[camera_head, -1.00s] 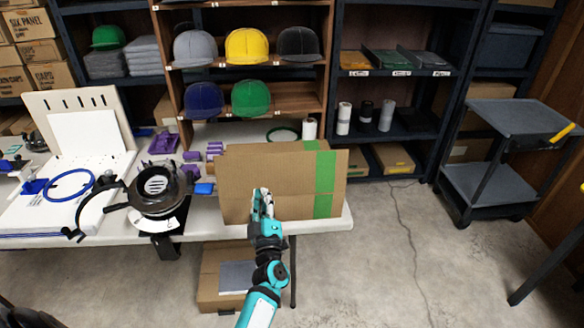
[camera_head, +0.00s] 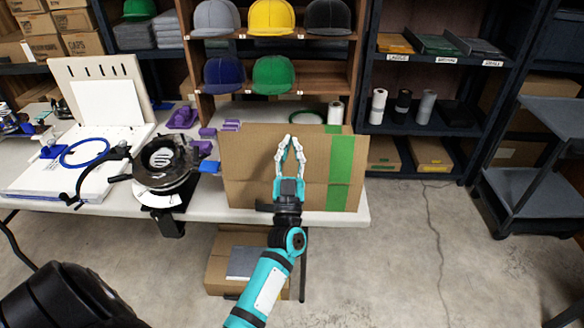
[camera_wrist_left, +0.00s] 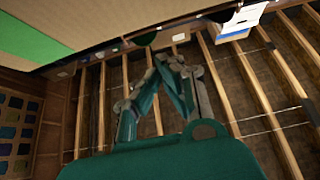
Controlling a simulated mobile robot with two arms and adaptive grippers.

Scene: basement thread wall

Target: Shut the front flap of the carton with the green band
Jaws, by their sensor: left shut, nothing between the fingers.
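The brown carton (camera_head: 250,165) with the green band (camera_head: 342,170) stands near the front edge of the white table. A broad cardboard panel of it faces me, with a crease across its lower part; I cannot tell the flap's exact angle. My left gripper (camera_head: 290,143) is shut and empty, pointing up in front of this panel, left of the band; contact is unclear. In the left wrist view, its fingers (camera_wrist_left: 168,62) converge below the carton's cardboard edge (camera_wrist_left: 90,22), and part of the green band (camera_wrist_left: 28,42) shows. My right gripper is not in view.
A black hooping fixture (camera_head: 160,160) with a blue-tipped part stands just left of the carton on the table (camera_head: 205,208). Cap shelves (camera_head: 300,50) rise behind. Another carton (camera_head: 222,262) sits under the table. A grey cart (camera_head: 540,190) stands at right; floor between is clear.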

